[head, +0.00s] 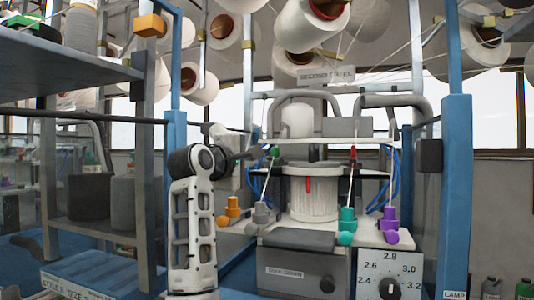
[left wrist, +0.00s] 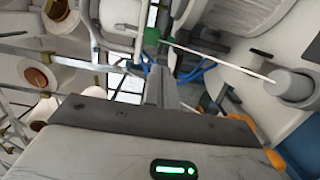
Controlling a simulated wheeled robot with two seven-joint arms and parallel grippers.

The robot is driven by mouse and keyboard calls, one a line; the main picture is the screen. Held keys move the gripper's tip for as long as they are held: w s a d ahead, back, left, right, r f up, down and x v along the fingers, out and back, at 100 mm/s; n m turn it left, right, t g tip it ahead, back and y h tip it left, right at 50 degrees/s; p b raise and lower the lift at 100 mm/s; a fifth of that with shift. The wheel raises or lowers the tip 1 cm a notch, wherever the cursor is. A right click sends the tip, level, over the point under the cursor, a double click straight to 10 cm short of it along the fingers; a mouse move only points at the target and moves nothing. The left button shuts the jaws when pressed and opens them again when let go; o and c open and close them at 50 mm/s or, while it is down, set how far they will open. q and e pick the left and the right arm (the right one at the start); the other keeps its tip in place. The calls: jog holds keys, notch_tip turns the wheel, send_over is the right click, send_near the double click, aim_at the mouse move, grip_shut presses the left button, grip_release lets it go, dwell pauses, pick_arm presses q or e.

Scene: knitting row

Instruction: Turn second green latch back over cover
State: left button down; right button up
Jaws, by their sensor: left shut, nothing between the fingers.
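A small green piece (head: 274,151) sits at the top of a thin white rod that leads down to a grey knob (head: 262,213). In the left wrist view the green piece (left wrist: 152,36) is just beyond my fingertips, with the rod running right to the grey knob (left wrist: 294,85). I cannot tell whether it is the latch. My left gripper (head: 250,153) is shut and empty, left of the green piece; contact is unclear. Its closed fingers (left wrist: 160,85) show in the left wrist view. A red piece (head: 353,154) tops the right rod. My right gripper is out of view.
A white ribbed cylinder (head: 314,200) stands under a grey ring. Orange (head: 232,207), teal (head: 347,220) and purple (head: 390,220) knobs line the front. A dark grey box (head: 297,262) and dial panel (head: 388,277) are below. Blue posts (head: 455,190) flank the machine; shelving is left.

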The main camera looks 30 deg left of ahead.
aim_at(275, 160)
pick_arm(q)
jog(key=w+d, duration=0.1)
jog(key=w+d+p, duration=0.1)
jog(key=w, duration=0.1)
jog(key=shift+d+r, duration=0.1)
jog(key=shift+w+d, duration=0.15)
jog(key=shift+w, duration=0.1)
jog(key=shift+w, duration=0.1)
